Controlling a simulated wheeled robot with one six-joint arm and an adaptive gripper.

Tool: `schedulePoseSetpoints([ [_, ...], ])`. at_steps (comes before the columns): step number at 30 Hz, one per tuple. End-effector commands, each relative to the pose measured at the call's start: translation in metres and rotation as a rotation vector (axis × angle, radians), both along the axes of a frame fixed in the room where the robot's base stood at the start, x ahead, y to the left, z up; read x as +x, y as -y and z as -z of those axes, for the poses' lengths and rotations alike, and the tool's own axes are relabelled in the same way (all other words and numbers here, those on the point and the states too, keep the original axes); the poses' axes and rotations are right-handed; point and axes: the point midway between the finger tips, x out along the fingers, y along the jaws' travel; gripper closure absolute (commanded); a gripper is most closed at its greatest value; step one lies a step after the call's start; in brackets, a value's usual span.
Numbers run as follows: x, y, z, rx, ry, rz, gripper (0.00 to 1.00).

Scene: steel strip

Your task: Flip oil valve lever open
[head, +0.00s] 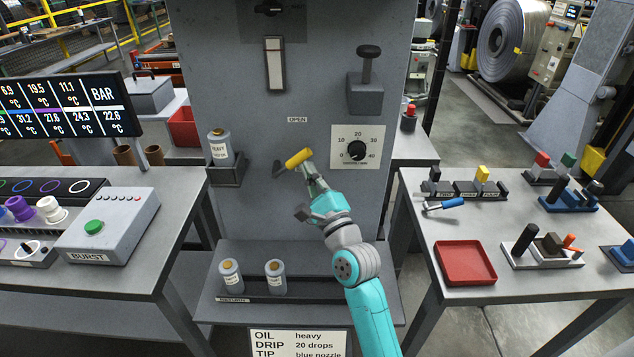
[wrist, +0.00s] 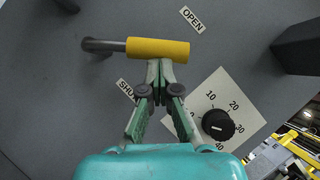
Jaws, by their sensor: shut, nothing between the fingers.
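The oil valve lever has a yellow grip (head: 298,158) on a dark arm, standing out from the grey panel (head: 240,110). In the head view it points right and slightly up from its dark pivot end. In the wrist view the yellow grip (wrist: 158,48) lies nearly level, between the OPEN label (wrist: 192,19) and the SHUT label (wrist: 127,91). My gripper (head: 309,170) is shut and empty. Its fingertips (wrist: 160,64) are at the grip's lower edge, on the SHUT side; I cannot tell whether they touch. The OPEN label (head: 297,119) is above the lever in the head view.
A bottle (head: 220,148) stands in a holder at left. Two bottles (head: 232,275) stand on the lower shelf. Side tables hold a red tray (head: 465,263) and a button box (head: 108,222).

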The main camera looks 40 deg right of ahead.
Motion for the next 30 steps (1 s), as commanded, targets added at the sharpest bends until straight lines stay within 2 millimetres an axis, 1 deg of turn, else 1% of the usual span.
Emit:
schedulePoseSetpoints([
  [5, 0.001, 0.001, -0.009, -0.015, -0.010, 0.001, 1.00],
  [8, 0.002, 0.000, -0.017, -0.057, -0.038, 0.001, 1.00],
  [18, 0.012, -0.015, -0.038, -0.303, -0.216, 0.001, 1.00],
  [24, 0.018, -0.023, -0.045, -0.415, -0.299, 0.000, 1.00],
  [30, 0.022, -0.029, -0.048, -0.444, -0.322, 0.000, 1.00],
])
